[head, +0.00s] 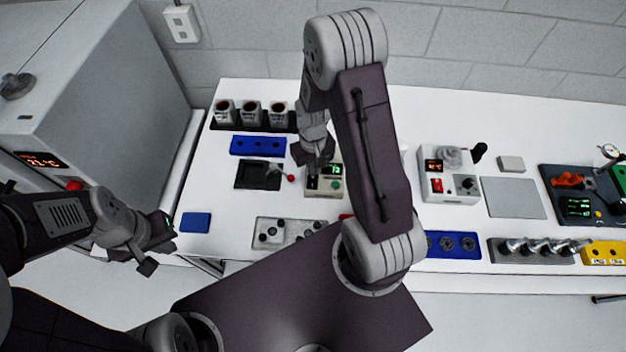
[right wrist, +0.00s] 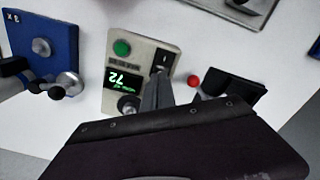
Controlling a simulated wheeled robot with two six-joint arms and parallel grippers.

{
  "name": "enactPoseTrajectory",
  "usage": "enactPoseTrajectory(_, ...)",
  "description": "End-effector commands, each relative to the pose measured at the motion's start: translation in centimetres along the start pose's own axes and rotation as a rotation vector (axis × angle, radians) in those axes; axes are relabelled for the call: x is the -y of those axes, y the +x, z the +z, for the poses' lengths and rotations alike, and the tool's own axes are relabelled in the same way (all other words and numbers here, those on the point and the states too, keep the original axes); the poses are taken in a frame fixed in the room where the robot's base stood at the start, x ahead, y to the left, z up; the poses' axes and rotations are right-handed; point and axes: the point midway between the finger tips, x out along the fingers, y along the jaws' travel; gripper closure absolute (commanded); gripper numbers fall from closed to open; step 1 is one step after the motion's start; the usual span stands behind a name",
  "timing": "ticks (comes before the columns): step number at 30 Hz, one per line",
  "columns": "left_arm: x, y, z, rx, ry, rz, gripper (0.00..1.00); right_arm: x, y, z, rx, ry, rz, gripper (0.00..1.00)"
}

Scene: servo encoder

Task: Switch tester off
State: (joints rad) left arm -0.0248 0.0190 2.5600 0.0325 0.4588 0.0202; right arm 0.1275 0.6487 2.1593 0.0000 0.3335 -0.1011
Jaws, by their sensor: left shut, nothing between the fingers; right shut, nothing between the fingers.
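The tester is a beige box (head: 333,190) in the middle of the table, with a lit green display and a green button. In the right wrist view the tester (right wrist: 150,42) shows its display reading 72, a round knob and a black rocker switch (right wrist: 161,60). My right gripper (head: 314,172) is shut and empty over the tester. In the right wrist view its fingertips (right wrist: 158,84) are right by the rocker's lower end and partly hide it; I cannot tell whether they touch. My left gripper (head: 160,240) is shut and empty at the table's left front.
A black fixture (head: 258,175) with a red-balled lever stands just left of the tester. A grey plate (head: 290,232) with round parts lies in front. A blue block (head: 195,222) lies near my left gripper. Another instrument (head: 450,173) stands right of my right arm.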

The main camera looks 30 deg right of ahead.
Motion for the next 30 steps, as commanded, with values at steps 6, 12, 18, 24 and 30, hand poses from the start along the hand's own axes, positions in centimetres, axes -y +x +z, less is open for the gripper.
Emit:
enactPoseTrajectory(6, 0.0, 0.0, 0.0, 0.0, 0.0, 0.0, 1.0, 0.0, 0.0, 0.0, 0.0, 0.0, 0.0, 1.0)
enactPoseTrajectory(12, 0.0, 0.3, 0.0, 0.0, 0.0, 0.0, 1.0, 0.0, 0.3, 0.0, 0.0, 0.0, 0.0, 1.0)
enactPoseTrajectory(18, 0.0, 0.5, 0.1, 0.0, 0.0, 0.0, 1.0, 0.0, 0.6, 0.0, 0.0, 0.0, 0.0, 1.0)
enactPoseTrajectory(24, 0.0, 0.7, 0.1, 0.0, 0.0, 0.0, 1.0, 0.0, 0.9, 0.0, 0.001, 0.0, 0.0, 1.0)
enactPoseTrajectory(30, 0.0, 0.9, 0.1, 0.0, 0.0, 0.0, 1.0, 0.0, 1.2, 0.0, 0.0, 0.0, 0.0, 1.0)
